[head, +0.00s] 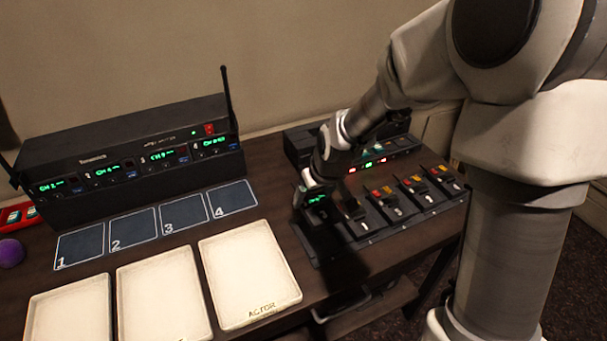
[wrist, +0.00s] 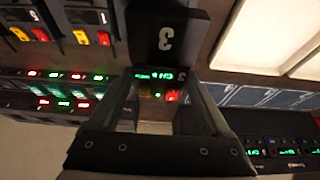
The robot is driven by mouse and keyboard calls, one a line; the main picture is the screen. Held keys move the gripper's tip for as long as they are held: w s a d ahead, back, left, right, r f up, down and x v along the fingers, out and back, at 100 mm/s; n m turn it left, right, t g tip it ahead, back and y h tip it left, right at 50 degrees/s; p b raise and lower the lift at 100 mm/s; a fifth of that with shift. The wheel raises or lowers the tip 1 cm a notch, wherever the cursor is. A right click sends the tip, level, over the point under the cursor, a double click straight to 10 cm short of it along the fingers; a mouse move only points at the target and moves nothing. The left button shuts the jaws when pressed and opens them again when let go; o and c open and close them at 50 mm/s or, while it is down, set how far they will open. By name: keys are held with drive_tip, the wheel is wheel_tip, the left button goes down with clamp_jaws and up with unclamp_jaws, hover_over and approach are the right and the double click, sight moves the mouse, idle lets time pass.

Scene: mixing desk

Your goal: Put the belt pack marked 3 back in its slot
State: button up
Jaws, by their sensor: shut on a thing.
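My gripper (head: 315,180) is shut on the belt pack marked 3 (head: 318,199), at the left end of the black charging dock (head: 370,246) in the head view. In the wrist view my gripper (wrist: 162,75) has a finger on either side of the dark belt pack (wrist: 166,38). Its white 3 appears inverted there, and a green display and a red part show between the fingers. Several other belt packs with red and yellow parts stand in the dock to the right. The pack's lower end is hidden, so I cannot tell whether it touches the slot.
A receiver rack (head: 120,160) with antennas stands at the left. Blue mats (head: 182,213) numbered 1 to 4 lie before it, with cream trays (head: 248,275) nearer. Another black unit (head: 300,145) with lit indicators stands behind the dock.

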drive_tip(key=shift+s+d+f, duration=0.15)
drive_tip(key=shift+s+d, duration=0.3)
drive_tip(key=shift+s, duration=0.25)
drive_tip(key=shift+f+b, duration=2.65)
drive_tip(key=shift+f, duration=0.65)
drive_tip(key=shift+f+b, duration=0.55)
drive_tip(key=o, duration=1.5)
drive_tip(key=shift+c, duration=0.2)
drive_tip(key=shift+r+p, duration=2.9)
drive_tip(key=shift+r, duration=0.65)
